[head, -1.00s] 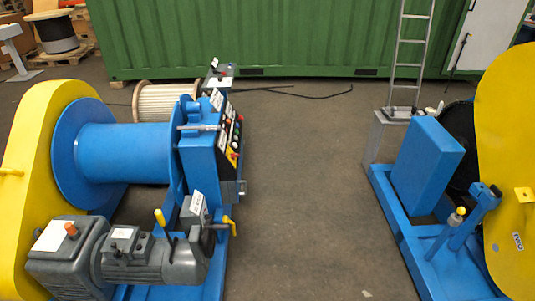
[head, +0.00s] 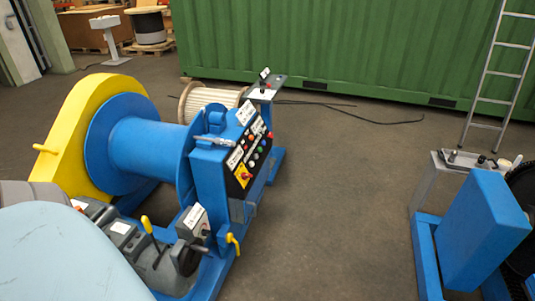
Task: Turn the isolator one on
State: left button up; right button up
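A blue control box (head: 209,178) stands at the right side of the blue winch drum (head: 150,145). Its sloped black panel carries several coloured buttons and small white labels too small to read. Low on the panel, a red rotary knob on a yellow plate (head: 243,176) looks like an isolator switch; its number and position cannot be read. A smaller grey box (head: 193,220) with a white label sits lower, beside a yellow lever (head: 233,243). Neither gripper shows. A pale rounded shape at the bottom left, probably part of my arm, hides part of the motor.
A second blue-framed machine (head: 480,235) stands at the right, with a grey box (head: 436,185) behind it. A ladder (head: 500,80) leans on the green container (head: 340,50). Open grey floor (head: 330,210) lies between the machines. Black cable lies near the container.

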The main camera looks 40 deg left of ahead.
aim_at(244, 175)
jog(key=i+j+u, duration=0.1)
jog(key=u, duration=0.3)
jog(key=i+u, duration=0.5)
jog(key=u, duration=0.25)
jog(key=i+l+u, duration=0.15)
jog(key=u, duration=0.25)
jog(key=i+j+u, duration=0.1)
jog(key=i+u, duration=0.35)
jog(key=i+l+u, duration=0.1)
jog(key=i+u, duration=0.4)
